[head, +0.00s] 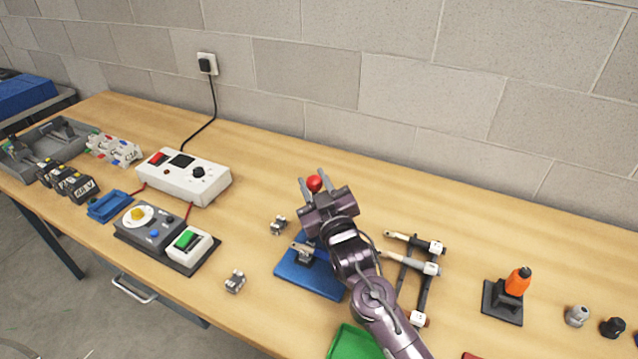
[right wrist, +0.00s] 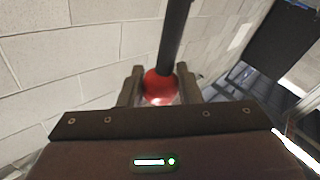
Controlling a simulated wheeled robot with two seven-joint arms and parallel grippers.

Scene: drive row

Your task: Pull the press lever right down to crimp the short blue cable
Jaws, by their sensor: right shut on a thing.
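The press (head: 296,278) stands on a blue base plate at the middle of the bench, partly hidden behind my right gripper and arm. The red knob of its lever (head: 315,183) shows between the fingers of my right gripper (head: 314,186). In the right wrist view the red knob (right wrist: 159,86) sits between the two fingertips, with the dark lever rod running up from it. My right gripper is shut on the knob, which is high above the base. I cannot make out a blue cable in the press. My left gripper is not in view.
A cable rack (head: 424,268) stands right of my arm. A black holder with an orange-handled tool (head: 516,283) is further right. Small metal pieces (head: 234,281) lie left of the press. A white power box (head: 184,177) and grey tester (head: 150,229) stand left. A green tray (head: 350,343) is in front.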

